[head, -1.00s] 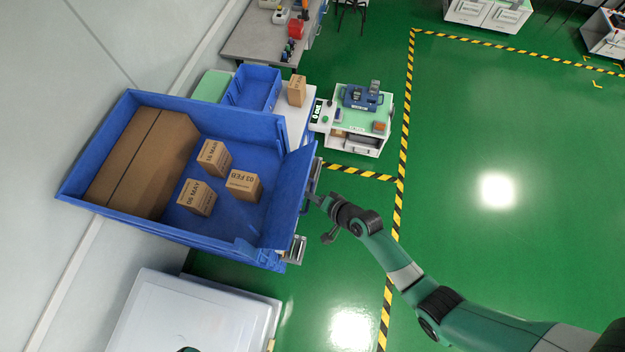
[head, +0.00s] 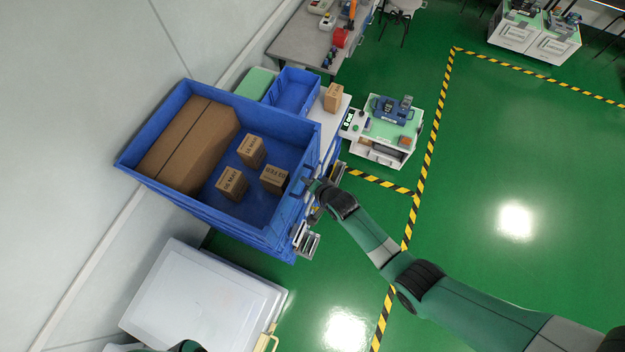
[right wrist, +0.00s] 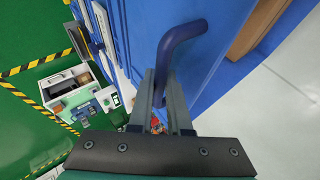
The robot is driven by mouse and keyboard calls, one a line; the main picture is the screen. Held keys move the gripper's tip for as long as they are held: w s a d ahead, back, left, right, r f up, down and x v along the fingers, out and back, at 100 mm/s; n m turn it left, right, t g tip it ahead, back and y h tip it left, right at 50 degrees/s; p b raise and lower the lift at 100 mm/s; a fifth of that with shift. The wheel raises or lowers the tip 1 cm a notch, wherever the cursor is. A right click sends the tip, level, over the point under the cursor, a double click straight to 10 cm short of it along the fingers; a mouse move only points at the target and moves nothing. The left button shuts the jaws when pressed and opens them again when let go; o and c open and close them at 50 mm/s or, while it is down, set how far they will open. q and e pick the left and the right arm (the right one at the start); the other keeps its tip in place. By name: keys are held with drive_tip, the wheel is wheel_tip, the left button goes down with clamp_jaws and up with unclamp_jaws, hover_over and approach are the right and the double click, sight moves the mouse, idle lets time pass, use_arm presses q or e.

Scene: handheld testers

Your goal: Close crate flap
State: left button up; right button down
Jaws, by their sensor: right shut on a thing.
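The blue crate (head: 150,175) stands at the left of the head view, open at the top. Its flap (head: 314,165) is on the right side, close to upright and seen nearly edge-on. In the right wrist view a dark blue bent handle (right wrist: 182,36) stands out from a blue panel (right wrist: 200,65). My right gripper (head: 313,187) is at the outside of the flap; in the right wrist view its fingers (right wrist: 162,92) are shut on the handle. My left gripper is not in view; only a bit of my left arm shows at the bottom edge.
The crate holds a long brown carton (head: 188,150) and three small boxes, one near the flap (head: 274,179). A smaller blue bin (head: 294,92) and a white cart (head: 380,150) are behind. A pale lidded box (head: 205,295) is in front.

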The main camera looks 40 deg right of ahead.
drive_tip(key=shift+w, duration=0.1)
idle(0.4)
drive_tip(key=c, duration=0.9)
unclamp_jaws()
drive_tip(key=shift+r, duration=0.1)
drive_tip(key=shift+o, duration=0.2)
drive_tip(key=shift+s+a+r+p, duration=0.1)
drive_tip(key=shift+s+r+p, duration=0.15)
drive_tip(key=shift+r+p, duration=0.15)
drive_tip(key=p+v, duration=0.3)
drive_tip(key=v, duration=0.7)
drive_tip(key=shift+s, duration=0.35)
drive_tip(key=shift+w+r, duration=0.1)
drive_tip(key=shift+r, duration=0.05)
